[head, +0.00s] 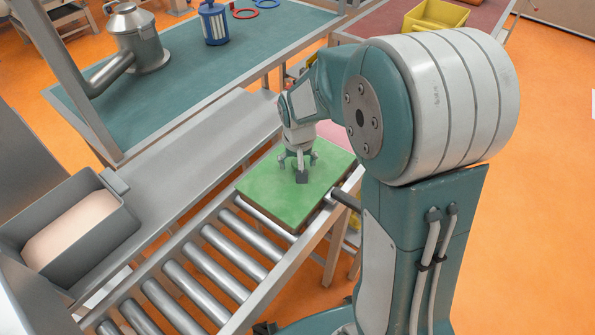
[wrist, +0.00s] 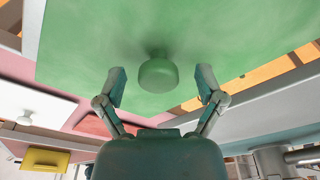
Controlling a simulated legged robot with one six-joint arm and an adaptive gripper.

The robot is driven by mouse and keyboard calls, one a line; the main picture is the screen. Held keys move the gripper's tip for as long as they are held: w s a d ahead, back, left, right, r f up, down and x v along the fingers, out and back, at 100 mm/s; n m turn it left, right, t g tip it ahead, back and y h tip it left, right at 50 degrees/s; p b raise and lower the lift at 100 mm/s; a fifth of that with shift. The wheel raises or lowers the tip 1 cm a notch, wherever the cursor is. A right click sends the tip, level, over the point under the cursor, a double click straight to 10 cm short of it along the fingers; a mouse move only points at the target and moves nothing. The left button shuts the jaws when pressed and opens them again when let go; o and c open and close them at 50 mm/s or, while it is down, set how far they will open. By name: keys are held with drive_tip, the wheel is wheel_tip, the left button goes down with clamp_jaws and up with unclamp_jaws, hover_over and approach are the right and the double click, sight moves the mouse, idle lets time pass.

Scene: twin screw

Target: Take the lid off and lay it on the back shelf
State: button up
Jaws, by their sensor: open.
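The green lid (head: 265,190) is a flat square plate at the far end of the roller conveyor. In the wrist view the lid (wrist: 75,45) fills the upper part, with a round green knob (wrist: 158,75) at its middle. My gripper (head: 300,168) is over the lid, pointing down. In the wrist view the fingers of my gripper (wrist: 161,88) are spread to either side of the knob, with a gap on both sides; nothing is held. What lies under the lid is hidden. A long grey shelf (head: 185,155) runs behind the rollers and looks bare.
A teal table (head: 250,60) behind the shelf bears a metal vessel (head: 138,40), a blue caged cylinder (head: 213,24) and rings. A grey bin (head: 110,225) stands at left. A yellow crate (head: 437,17) is at top right. The rollers (head: 210,275) before the lid are clear.

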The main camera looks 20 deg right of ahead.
clamp_jaws()
